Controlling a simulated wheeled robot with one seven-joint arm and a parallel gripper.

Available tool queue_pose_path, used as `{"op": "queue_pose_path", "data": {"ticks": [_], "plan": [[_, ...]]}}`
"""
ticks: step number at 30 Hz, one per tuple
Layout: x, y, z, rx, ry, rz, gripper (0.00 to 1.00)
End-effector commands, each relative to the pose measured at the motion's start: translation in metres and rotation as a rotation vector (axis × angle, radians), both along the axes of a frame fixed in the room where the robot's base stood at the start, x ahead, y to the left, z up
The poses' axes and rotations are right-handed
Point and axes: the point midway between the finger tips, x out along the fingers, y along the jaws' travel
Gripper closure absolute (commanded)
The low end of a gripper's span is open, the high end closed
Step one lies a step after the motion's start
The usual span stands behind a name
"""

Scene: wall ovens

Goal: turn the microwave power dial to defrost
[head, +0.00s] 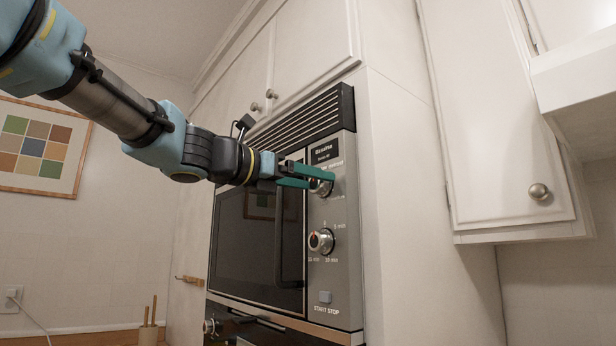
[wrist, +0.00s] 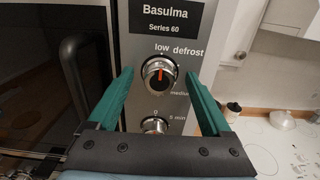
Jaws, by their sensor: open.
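The microwave (head: 258,235) is built into white cabinetry, with a grey control panel (head: 343,270) on its right side. In the wrist view the power dial (wrist: 158,75) is a round silver knob with a red pointer aimed roughly straight up. The words "low" and "defrost" stand above it and "medium" at its lower right. My gripper (wrist: 158,84) has teal fingers open, one on each side of the power dial, with visible gaps in the picture; I cannot tell contact. In the head view my gripper (head: 328,180) partly hides the power dial (head: 321,189).
A timer dial (head: 321,241) sits below the power dial, with a start/stop button (head: 325,297) lower down. The dark vertical door handle (head: 279,235) is left of the panel. A cabinet door (head: 490,120) with a knob is at right.

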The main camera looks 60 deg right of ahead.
Motion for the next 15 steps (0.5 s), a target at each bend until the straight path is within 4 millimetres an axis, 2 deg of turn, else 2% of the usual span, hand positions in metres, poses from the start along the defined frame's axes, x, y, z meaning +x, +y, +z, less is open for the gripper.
{"op": "queue_pose_path", "data": {"ticks": [6,15], "plan": [[0.0,-0.0001,-0.0004,0.0,0.0,0.0,0.18],[0.0,0.0,-0.0005,0.0,0.0,0.0,0.52]]}}
